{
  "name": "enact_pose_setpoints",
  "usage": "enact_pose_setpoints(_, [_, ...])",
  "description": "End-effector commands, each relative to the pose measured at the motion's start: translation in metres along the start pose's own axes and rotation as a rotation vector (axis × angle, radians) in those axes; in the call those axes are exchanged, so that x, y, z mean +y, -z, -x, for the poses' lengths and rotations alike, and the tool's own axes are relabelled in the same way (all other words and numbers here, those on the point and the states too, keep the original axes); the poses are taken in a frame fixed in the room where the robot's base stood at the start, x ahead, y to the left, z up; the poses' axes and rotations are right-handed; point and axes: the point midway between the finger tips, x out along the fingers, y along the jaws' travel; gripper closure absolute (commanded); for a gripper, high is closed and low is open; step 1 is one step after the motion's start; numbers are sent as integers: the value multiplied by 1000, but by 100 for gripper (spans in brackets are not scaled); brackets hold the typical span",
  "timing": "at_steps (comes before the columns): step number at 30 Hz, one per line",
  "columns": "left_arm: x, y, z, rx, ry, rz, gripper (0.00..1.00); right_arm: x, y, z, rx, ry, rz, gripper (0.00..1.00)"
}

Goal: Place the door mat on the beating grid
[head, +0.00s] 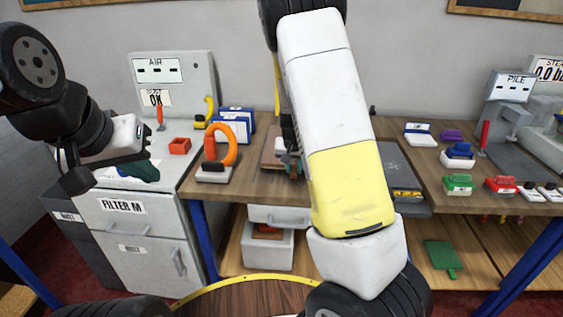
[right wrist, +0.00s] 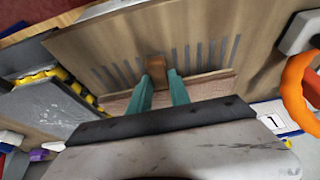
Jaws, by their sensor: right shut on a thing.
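My right gripper (right wrist: 161,72) has two teal fingers shut on a small brown tab, which I take to be part of the door mat (right wrist: 155,66). A reddish-brown woven patch, likely the mat's body, shows behind the fingers, mostly hidden by the gripper. Tan wood with rows of grey slots, apparently the beating grid (right wrist: 215,52), lies beyond the fingertips. Whether the mat touches it I cannot tell. In the head view my right arm hides much of this spot; a brown flat edge (head: 274,146) shows left of it. My left gripper (head: 137,171) is over the grey cabinet, its opening unclear.
An orange ring tool (head: 222,143) stands left of the right gripper in the head view. A dark grey plate (head: 392,160) lies right of my arm. Several coloured brushes stand at the bench's right. The grey AIR cabinet (head: 180,70) is at left.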

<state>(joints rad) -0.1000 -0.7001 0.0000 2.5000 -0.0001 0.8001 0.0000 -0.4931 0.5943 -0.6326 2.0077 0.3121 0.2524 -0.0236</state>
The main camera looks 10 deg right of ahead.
Motion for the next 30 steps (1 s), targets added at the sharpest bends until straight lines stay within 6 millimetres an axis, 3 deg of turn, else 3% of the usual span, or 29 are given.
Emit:
enact_pose_setpoints(3, [0,0,0,0,0,0,100,-6,14,-8,2,-1,0,100])
enact_pose_setpoints(10, [0,0,0,0,0,0,100,-12,27,-16,1,-1,1,100])
enact_pose_setpoints(16, [0,0,0,0,0,0,100,-11,13,-44,-1,0,-1,100])
enact_pose_setpoints(22, [0,0,0,0,0,0,100,-12,12,-46,0,1,0,100])
enact_pose_setpoints(23, [0,0,0,0,0,0,100,-12,11,-46,-2,0,1,75])
enact_pose_setpoints(26, [0,0,0,0,0,0,100,-12,11,-46,-2,0,1,55])
enact_pose_setpoints(30, [0,0,0,0,0,0,100,-11,11,-46,-1,0,0,55])
